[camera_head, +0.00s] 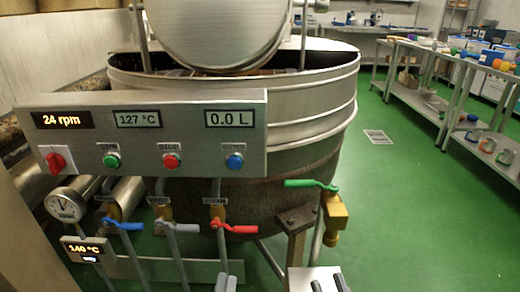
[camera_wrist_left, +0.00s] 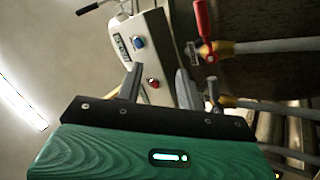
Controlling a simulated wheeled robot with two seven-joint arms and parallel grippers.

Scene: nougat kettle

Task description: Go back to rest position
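The nougat kettle (camera_head: 310,110) is a large steel vessel with its round lid (camera_head: 220,30) tilted up. Its control panel (camera_head: 190,133) reads 24 rpm, 127 °C and 0.0 L.
Pipes with a blue handle (camera_head: 122,224) and a grey handle (camera_head: 174,227) stand below the panel. A dial gauge (camera_head: 66,205) and a 140 °C display (camera_head: 86,249) are at left. Shelving tables (camera_head: 430,95) stand at right. Green floor (camera_head: 420,220) between is clear.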

